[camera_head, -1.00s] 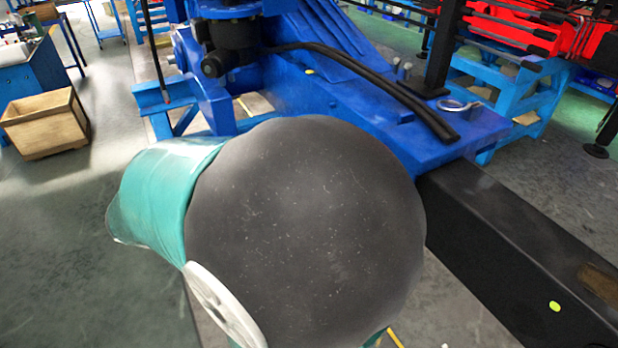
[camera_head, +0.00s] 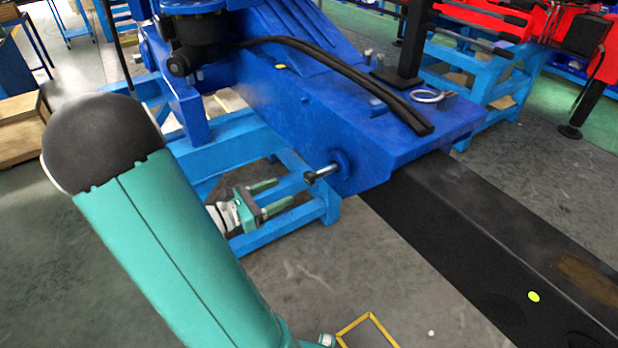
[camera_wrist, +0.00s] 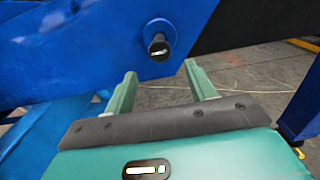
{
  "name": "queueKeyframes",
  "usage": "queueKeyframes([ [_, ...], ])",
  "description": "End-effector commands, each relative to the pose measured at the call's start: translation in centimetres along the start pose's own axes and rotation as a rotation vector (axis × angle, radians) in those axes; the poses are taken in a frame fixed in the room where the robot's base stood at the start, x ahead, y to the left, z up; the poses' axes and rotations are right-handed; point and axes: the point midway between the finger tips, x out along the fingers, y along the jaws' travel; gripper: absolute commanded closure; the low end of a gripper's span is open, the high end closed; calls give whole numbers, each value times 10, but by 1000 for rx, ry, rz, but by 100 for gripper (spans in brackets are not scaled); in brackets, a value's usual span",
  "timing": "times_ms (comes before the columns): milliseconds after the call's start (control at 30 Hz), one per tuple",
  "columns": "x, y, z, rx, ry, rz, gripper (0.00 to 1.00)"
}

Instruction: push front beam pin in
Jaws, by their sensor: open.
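The front beam pin (camera_head: 322,173) is a short metal pin sticking out of a round collar on the side of the blue beam housing (camera_head: 300,115), near its lower front corner. In the wrist view the pin (camera_wrist: 159,47) points toward the camera, its dark shaft ending in a bright face. My gripper (camera_head: 277,193) is open and empty, to the left of the pin and apart from it. In the wrist view its two green fingers (camera_wrist: 160,82) are spread, and the pin lies beyond and above the gap between them.
A black beam (camera_head: 500,255) runs out of the housing to the lower right. A light blue stand (camera_head: 245,145) stands behind and below my gripper. A loose ring (camera_head: 428,96) and black hoses (camera_head: 350,78) lie on top of the housing. Grey floor is open in front.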

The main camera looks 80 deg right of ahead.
Motion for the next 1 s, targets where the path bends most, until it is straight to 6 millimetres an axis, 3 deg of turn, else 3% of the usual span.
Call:
queueKeyframes([
  [300,66,1,0,0,1,-4,45],
  [500,93,1,0,1,1,-3,45],
  [867,100,2,0,1,1,0,45],
  [1000,100,2,0,1,1,0,68],
])
